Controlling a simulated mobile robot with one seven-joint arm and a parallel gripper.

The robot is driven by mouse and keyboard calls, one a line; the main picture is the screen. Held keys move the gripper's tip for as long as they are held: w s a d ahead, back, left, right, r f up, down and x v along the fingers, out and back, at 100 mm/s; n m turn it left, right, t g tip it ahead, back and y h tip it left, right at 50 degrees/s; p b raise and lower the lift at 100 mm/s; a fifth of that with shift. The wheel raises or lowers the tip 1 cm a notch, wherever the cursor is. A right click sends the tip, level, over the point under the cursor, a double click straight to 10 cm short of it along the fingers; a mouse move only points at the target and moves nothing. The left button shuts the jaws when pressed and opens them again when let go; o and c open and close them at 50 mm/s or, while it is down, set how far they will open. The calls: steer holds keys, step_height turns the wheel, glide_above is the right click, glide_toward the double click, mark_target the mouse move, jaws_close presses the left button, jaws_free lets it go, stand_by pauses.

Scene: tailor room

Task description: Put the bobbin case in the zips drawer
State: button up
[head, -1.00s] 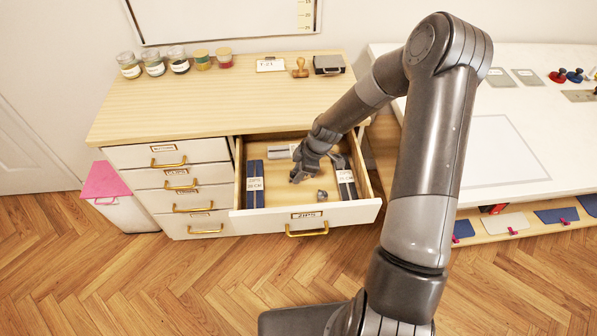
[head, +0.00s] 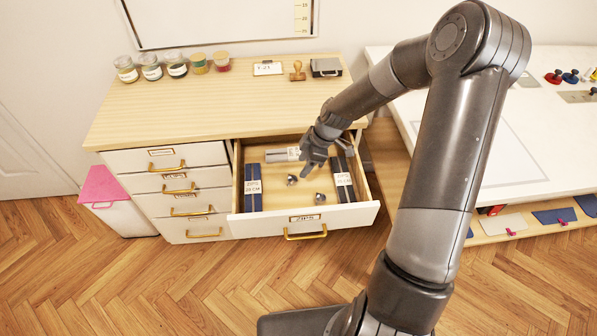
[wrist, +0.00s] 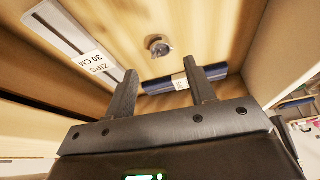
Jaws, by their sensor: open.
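The zips drawer (head: 305,219) is pulled out, with a "ZIPS" label and brass handle on its front. Two small silvery metal pieces lie apart on its floor: one near the middle (head: 292,180) and one nearer the front (head: 320,198). They look alike; I cannot tell for certain which is the bobbin case. My gripper (head: 306,173) is inside the drawer's outline, just above and right of the middle piece. In the wrist view my gripper (wrist: 160,80) has its fingers apart with nothing between them. One metal piece (wrist: 157,47) shows beyond the fingertips.
Labelled zip packs lie in the drawer: dark blue at left (head: 253,188), grey at the back (head: 281,155), dark at right (head: 343,183). Closed drawers (head: 178,184) stand to the left. The cabinet top (head: 205,108) holds jars, a stamp and a small case.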

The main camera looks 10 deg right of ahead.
steer(key=s+d+r+m+t+h, duration=0.1)
steer(key=s+d+r+m+h, duration=0.2)
steer(key=r, duration=0.5)
steer(key=s+r+m, duration=0.3)
steer(key=s+r, duration=0.2)
steer(key=r, duration=0.2)
steer(key=s+d+r+m+t+h, duration=0.1)
steer(key=s+d+r+m+h, duration=0.2)
steer(key=r, duration=0.5)
steer(key=s+r+m+t, duration=0.1)
steer(key=s+r+m, duration=0.3)
steer(key=s, duration=0.3)
steer(key=s+r+m+t+y, duration=0.1)
steer(key=s+r+m, duration=0.3)
steer(key=s, duration=0.4)
steer(key=shift+t, duration=0.6)
steer(key=shift+s, duration=0.1)
steer(key=shift+c, duration=0.4)
